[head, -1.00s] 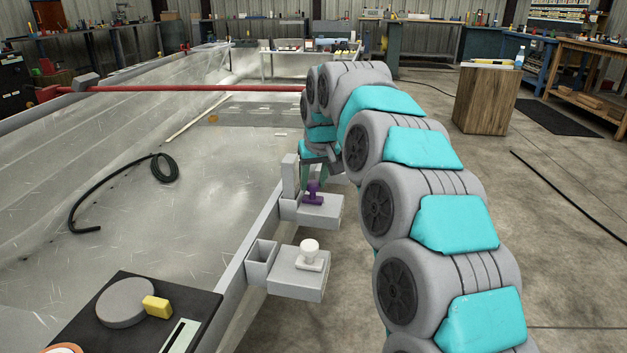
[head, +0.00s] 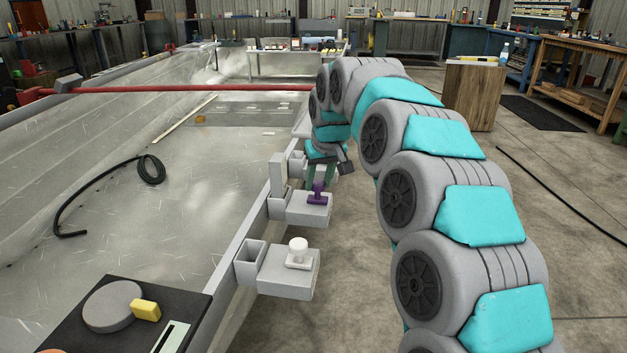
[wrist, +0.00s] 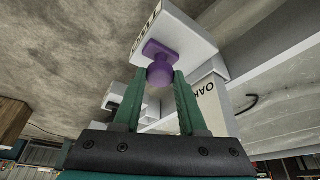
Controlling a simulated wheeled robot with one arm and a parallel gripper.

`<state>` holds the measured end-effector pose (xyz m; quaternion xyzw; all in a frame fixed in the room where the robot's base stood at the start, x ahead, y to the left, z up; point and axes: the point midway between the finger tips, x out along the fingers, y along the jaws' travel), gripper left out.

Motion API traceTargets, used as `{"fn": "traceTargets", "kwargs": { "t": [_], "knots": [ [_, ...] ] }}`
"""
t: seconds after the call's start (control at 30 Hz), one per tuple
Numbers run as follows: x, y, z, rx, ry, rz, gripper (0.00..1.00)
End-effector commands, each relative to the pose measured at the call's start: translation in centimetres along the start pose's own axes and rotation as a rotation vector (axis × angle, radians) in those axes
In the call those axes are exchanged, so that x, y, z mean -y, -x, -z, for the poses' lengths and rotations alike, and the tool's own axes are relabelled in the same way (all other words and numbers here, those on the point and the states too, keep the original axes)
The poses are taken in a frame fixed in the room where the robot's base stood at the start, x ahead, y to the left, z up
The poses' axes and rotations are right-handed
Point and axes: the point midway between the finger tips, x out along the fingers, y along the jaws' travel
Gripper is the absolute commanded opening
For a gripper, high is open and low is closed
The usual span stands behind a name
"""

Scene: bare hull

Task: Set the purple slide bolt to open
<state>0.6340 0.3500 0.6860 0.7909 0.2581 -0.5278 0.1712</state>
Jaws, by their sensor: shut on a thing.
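The purple slide bolt (head: 317,197) sits on a grey block (head: 303,213) at the hull's right edge, its knob near the block's right end. A grey bracket with an upright plate (head: 278,172) stands left of it. My gripper (head: 320,180) is at the knob from above and behind. In the wrist view, the green fingers (wrist: 159,78) are shut on the round purple knob (wrist: 160,73), one on each side. Its purple base shows beyond the knob, on the grey block. The bolt's rod cannot be made out.
A similar block with a white knob (head: 298,247) and an open bracket (head: 250,262) is nearer on the same rail. A red bar (head: 190,89) crosses the hull behind. A black hose (head: 95,190) lies in the hull.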

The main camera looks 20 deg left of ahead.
Motion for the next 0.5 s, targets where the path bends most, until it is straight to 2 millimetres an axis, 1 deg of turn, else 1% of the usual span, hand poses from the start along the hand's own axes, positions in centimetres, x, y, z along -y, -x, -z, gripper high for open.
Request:
{"fn": "traceTargets", "kwargs": {
  "t": [0.03,0.13,0.37,0.5],
  "knots": [
    [-0.31,0.07,-0.08,0.002,-0.002,-0.004,0.42],
    [-0.32,0.06,-0.08,0.002,-0.002,-0.005,0.53],
    [-0.22,0.02,-0.08,0.003,-0.001,-0.003,0.54],
    [-0.22,0.43,-0.04,0.002,-0.001,-0.003,0.54]
  ]
}}
